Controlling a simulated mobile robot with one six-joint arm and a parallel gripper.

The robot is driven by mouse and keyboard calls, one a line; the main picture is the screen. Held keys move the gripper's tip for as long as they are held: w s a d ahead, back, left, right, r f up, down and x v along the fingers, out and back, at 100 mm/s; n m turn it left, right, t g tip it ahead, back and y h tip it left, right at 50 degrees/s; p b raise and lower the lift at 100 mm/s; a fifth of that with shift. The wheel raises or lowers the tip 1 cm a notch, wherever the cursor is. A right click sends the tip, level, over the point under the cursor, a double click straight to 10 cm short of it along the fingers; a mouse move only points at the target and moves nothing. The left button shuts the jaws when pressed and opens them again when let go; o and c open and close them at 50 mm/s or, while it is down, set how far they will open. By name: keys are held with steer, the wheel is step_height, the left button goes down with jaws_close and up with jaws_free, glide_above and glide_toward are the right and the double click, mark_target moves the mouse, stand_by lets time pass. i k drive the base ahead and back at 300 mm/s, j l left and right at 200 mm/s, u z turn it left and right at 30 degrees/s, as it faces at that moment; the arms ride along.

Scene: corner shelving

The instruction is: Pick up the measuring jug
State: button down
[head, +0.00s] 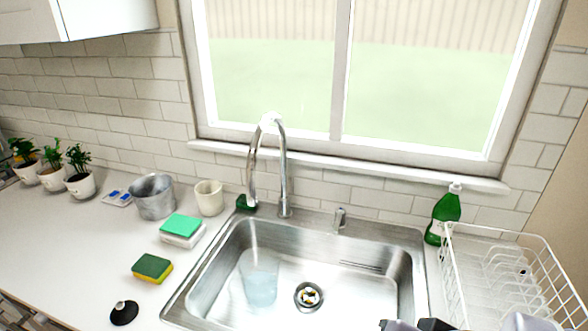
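A clear, see-through jug (260,280), which looks like the measuring jug, stands in the left part of the steel sink (228,255). Its lower part looks pale blue. No markings or handle can be made out. Dark and grey parts of what looks like my gripper (420,325) show at the bottom edge, right of the jug and well apart from it. Most of it is cut off, so its fingers cannot be seen.
A tall faucet (284,175) arches behind the sink. A white dish rack (455,265) and a green bottle (443,215) stand to the right. A metal bucket (153,197), a cream cup (209,198), sponges (152,268) and a black knob-topped lid (124,313) sit left.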

mark_target(258, 268)
steer(key=u, duration=1.8)
steer(key=z, duration=0.9)
steer(key=i+j+z, duration=0.15)
steer(key=j, duration=0.25)
steer(key=i+j+z, duration=0.15)
steer(key=j, duration=0.25)
steer(key=i+j+z, duration=0.15)
steer(key=j, duration=0.25)
steer(key=i+j+z, duration=0.15)
steer(key=j, duration=0.25)
steer(key=j+z, duration=0.15)
steer(key=j, duration=0.3)
steer(key=i, duration=0.05)
